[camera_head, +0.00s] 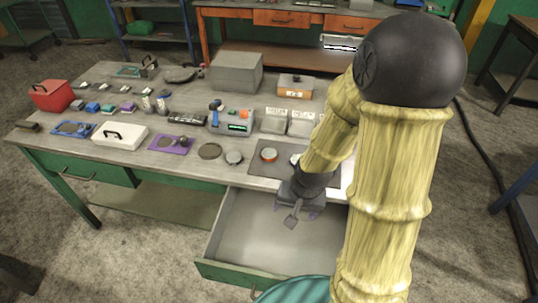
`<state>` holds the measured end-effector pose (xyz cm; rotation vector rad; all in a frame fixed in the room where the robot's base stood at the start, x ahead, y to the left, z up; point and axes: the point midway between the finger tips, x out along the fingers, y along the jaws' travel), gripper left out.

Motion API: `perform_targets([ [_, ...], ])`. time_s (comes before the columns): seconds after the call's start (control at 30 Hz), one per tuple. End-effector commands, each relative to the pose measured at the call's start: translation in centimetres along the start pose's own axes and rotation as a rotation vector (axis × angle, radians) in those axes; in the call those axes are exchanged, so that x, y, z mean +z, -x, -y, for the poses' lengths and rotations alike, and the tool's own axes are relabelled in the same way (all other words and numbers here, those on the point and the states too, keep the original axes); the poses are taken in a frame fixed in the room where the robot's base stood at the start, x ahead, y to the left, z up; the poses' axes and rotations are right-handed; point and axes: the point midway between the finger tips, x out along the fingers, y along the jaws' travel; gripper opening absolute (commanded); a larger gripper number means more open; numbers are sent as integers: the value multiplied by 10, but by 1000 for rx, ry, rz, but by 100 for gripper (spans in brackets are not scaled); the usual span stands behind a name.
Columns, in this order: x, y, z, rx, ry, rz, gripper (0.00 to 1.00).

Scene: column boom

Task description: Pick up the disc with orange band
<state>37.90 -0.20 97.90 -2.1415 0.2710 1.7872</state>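The disc with the orange band (268,155) lies on a dark grey mat (262,171) near the front edge of the workbench. It has a pale top and an orange-red side. A second pale disc (295,159) is on the mat just right of it, partly hidden by my arm. A plain grey disc (234,158) sits left of the mat. My gripper (293,216) points down over the open drawer, in front of and right of the banded disc and apart from it. The finger opening is too small and dark to read.
The open green-fronted drawer (238,273) juts out below the bench and looks empty. A dark round plate (210,151), a purple tray (171,144) and a white case (120,136) lie left. A blue-grey device (232,122) and white boxes (302,123) stand behind the mat.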

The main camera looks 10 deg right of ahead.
Motion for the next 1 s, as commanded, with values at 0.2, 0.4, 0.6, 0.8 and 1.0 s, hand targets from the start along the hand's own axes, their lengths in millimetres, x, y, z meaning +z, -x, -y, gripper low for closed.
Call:
perform_targets([
  [0.2,0,-57,4,-118,-335,60,79],
  [0.4,-3,-93,18,-269,-682,112,79],
  [0.6,-18,-110,34,-460,-1070,173,79],
  [0.8,-52,-107,43,-689,-1493,244,79],
  [1.0,-101,-86,29,-961,-1926,324,79],
])
